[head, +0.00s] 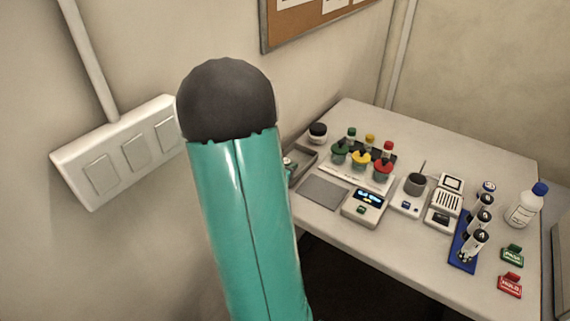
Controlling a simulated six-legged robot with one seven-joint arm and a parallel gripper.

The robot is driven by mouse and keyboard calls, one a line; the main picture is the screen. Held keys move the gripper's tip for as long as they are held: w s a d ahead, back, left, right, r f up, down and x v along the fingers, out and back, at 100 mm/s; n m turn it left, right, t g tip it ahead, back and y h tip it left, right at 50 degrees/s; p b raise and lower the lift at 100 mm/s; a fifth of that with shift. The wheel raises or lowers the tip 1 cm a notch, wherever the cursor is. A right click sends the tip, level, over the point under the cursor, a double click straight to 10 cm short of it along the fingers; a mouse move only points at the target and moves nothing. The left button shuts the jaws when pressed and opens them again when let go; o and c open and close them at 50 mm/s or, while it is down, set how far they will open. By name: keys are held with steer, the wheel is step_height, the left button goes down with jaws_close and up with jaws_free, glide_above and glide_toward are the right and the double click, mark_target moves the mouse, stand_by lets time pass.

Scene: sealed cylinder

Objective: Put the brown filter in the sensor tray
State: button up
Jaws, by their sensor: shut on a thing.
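My own teal arm link with a dark rounded end fills the middle of the head view and hides what lies behind it. My gripper cannot be made out. A small teal and dark bit shows at the link's right edge, beside a grey open tray (305,158) at the table's left end; I cannot tell what it is. This tray may be the sensor tray; its left part is hidden. I see no brown filter anywhere in this view.
The table (350,245) holds a white rack (352,177) with green, yellow and red-topped pieces, a grey flat plate (323,192), a lit meter (364,207), a blue vial holder (463,252) and a white bottle (525,206). The table's front edge is clear.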

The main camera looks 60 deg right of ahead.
steer(key=shift+w+f, duration=0.15)
steer(key=shift+f, duration=0.05)
steer(key=o, duration=1)
steer(key=shift+c, duration=0.2)
steer(key=shift+r, duration=0.15)
steer(key=shift+a+r, duration=0.1)
steer(key=shift+r, duration=0.05)
steer(key=v, duration=1.1)
steer(key=shift+a+r, duration=0.15)
steer(key=shift+a, duration=0.15)
steer(key=shift+a+r, duration=0.1)
steer(key=shift+r, duration=0.05)
steer(key=w+a+r+m+t+y, duration=0.1)
steer(key=a+r+m+y, duration=0.3)
steer(key=a, duration=0.8)
steer(key=a+r+m+t+y, duration=0.3)
steer(key=a+m, duration=0.4)
steer(key=a, duration=0.6)
steer(key=w+a+r+m+t+y, duration=0.1)
steer(key=a+r+m+t+y, duration=0.2)
steer(key=a, duration=1)
steer(key=r+m+y, duration=0.1)
steer(key=m+y, duration=0.1)
steer(key=y, duration=0.1)
steer(key=shift+w+r+m+y, duration=0.3)
steer(key=shift+w+r+m, duration=0.05)
steer(key=shift+r+m, duration=0.05)
